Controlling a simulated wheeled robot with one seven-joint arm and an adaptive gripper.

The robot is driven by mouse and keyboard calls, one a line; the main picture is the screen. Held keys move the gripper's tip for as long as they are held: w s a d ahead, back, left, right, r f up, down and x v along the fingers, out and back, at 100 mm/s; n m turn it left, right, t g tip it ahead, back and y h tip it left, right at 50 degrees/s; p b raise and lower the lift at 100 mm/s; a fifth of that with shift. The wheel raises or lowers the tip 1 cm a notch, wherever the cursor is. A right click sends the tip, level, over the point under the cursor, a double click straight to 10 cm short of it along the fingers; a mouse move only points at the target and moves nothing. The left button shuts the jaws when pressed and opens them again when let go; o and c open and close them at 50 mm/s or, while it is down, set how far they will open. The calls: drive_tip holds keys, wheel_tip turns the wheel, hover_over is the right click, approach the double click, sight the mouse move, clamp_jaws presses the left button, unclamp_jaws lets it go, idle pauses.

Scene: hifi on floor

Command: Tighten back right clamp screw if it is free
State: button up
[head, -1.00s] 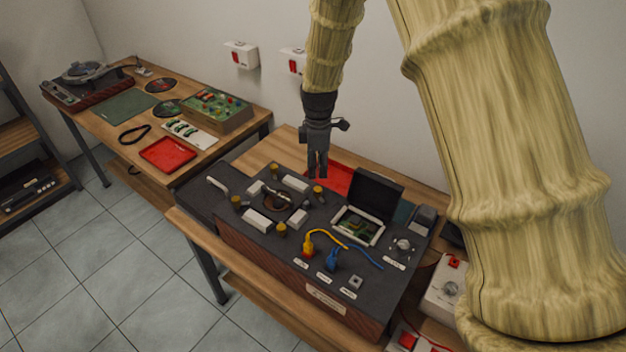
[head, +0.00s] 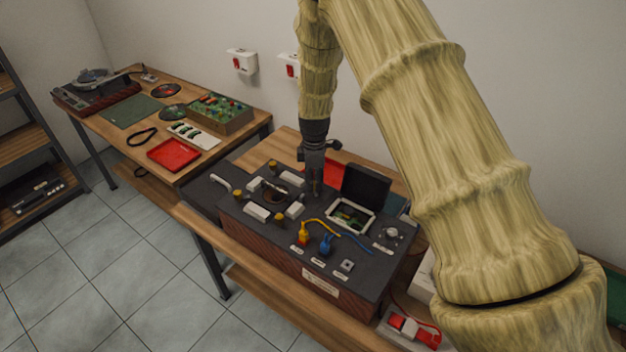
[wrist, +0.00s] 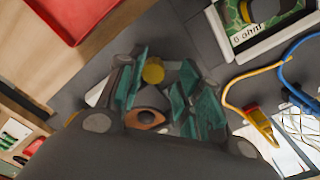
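The back right clamp screw, a yellow round knob (wrist: 153,70), shows in the wrist view between the teal-padded fingers of my gripper (wrist: 160,88). The fingers are apart, with dark space visible on either side of the knob. In the head view my gripper (head: 314,190) points down over the back of the dark hi-fi unit (head: 262,238) and hides this knob. Other yellow clamp screws stand at the back left (head: 272,168), front left (head: 238,193) and front (head: 279,218), around a round copper-coloured part (wrist: 146,117). I cannot tell whether the knob is touched.
An open-lidded box with a circuit board (head: 351,215) stands right of my gripper. A yellow plug (head: 303,236) and blue plug (head: 325,245) with cables lie in front. A red tray (wrist: 75,15) is behind. White blocks (head: 295,209) sit among the knobs.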

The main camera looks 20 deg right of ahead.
drive_tip(key=shift+w+f, duration=0.1)
drive_tip(key=shift+f, duration=0.15)
drive_tip(key=shift+w+f, duration=0.3)
drive_tip(key=c, duration=0.3)
drive_tip(key=shift+w+f, duration=0.1)
drive_tip(key=shift+w, duration=0.05)
drive_tip(key=c, duration=0.4)
drive_tip(key=shift+r, duration=0.2)
clamp_jaws()
